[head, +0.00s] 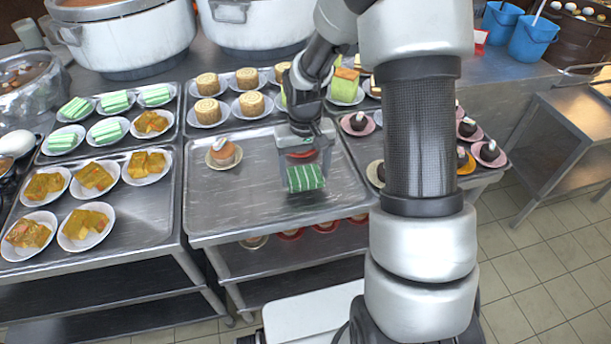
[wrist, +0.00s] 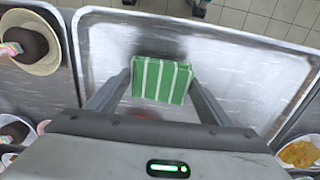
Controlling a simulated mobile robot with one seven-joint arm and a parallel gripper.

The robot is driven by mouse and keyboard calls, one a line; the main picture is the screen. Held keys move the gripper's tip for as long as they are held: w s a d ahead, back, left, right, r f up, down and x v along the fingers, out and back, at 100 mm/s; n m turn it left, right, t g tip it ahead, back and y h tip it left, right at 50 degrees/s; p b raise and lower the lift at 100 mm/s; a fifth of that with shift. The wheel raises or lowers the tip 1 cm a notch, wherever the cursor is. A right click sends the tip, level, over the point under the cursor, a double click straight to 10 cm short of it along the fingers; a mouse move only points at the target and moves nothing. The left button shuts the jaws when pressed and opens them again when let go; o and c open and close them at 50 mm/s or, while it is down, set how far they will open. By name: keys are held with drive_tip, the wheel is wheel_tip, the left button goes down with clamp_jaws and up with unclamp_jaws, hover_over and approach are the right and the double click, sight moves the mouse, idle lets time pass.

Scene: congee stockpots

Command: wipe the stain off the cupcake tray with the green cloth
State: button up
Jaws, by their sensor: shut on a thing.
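The green cloth (head: 306,178) with white stripes is held by my gripper (head: 305,165) over the cupcake tray (head: 232,215). In the wrist view the cloth (wrist: 161,80) sits between the two fingers of my gripper (wrist: 160,88), which are shut on it. The cloth is low over the metal tray (wrist: 240,75); I cannot tell whether it touches the surface. One cupcake (head: 224,153) on a small plate stands at the tray's back left. A reddish patch (wrist: 145,113) shows just behind the cloth in the wrist view, partly hidden by my gripper.
A tray of orange-yellow cakes (head: 93,177) adjoins on the left. Plates of dark cakes (head: 358,122) stand on the right. Rolled cakes (head: 252,103) on plates and large pots (head: 128,38) are behind.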

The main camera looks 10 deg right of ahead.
drive_tip(key=shift+r+p, duration=1.85)
drive_tip(key=shift+r, duration=0.9)
drive_tip(key=shift+s, duration=0.1)
drive_tip(key=shift+d, duration=0.1)
